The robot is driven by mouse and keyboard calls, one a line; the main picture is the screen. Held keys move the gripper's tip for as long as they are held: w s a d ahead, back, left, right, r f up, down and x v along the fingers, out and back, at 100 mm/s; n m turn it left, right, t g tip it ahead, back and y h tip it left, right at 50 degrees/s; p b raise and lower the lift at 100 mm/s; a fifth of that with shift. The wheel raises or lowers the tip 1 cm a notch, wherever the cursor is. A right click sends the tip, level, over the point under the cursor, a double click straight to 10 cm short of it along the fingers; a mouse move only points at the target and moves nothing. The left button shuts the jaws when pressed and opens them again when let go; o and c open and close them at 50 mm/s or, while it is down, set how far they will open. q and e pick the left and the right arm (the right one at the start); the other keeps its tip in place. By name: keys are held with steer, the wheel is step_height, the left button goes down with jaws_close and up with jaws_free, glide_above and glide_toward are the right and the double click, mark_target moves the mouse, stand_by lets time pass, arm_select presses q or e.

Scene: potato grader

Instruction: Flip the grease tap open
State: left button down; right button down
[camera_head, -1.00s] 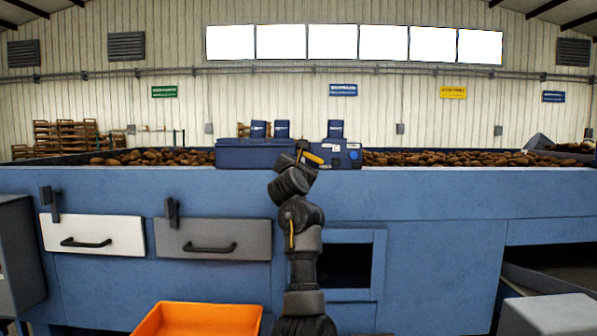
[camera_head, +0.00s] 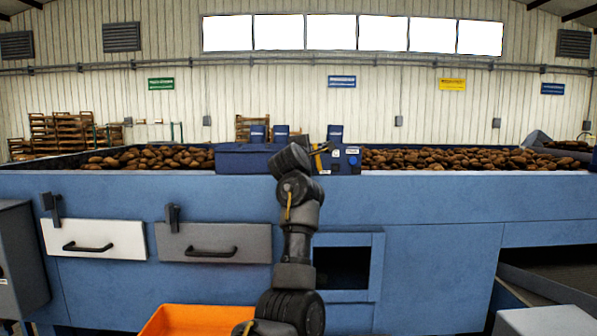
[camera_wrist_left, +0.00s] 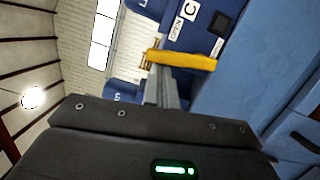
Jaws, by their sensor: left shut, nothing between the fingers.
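The grease tap's yellow lever (camera_wrist_left: 181,60) lies across the left wrist view, in front of a blue box with labels. My left gripper (camera_wrist_left: 160,72) is shut and empty, its fingertips right at the lever; I cannot tell whether they touch it. In the head view my left gripper (camera_head: 318,160) is small and partly hidden behind my own wrist, in front of the blue control box (camera_head: 344,159). A bit of yellow shows beside it there. The tap's pivot is not clearly visible. My right gripper is not in view.
The blue grader housing (camera_head: 440,205) fills the front, with potatoes (camera_head: 460,159) on the bed behind. Below are a white drawer (camera_head: 95,238), a grey drawer (camera_head: 213,243) and a square opening (camera_head: 342,267). An orange crate (camera_head: 190,318) stands low in front.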

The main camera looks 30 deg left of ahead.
arm_select(q)
steer(key=shift+w+d+r+m, duration=0.2)
steer(key=shift+d+r+m, duration=0.1)
steer(key=shift+m, duration=0.1)
steer(key=shift+w+d+p, duration=0.1)
steer(key=shift+d+p, duration=0.05)
steer(key=shift+p, duration=0.2)
stand_by(0.3)
steer(key=s+b, duration=0.4)
steer(key=s, duration=0.7)
steer(key=shift+s+b, duration=0.35)
steer(key=shift+b, duration=0.05)
steer(key=shift+w+d, duration=0.1)
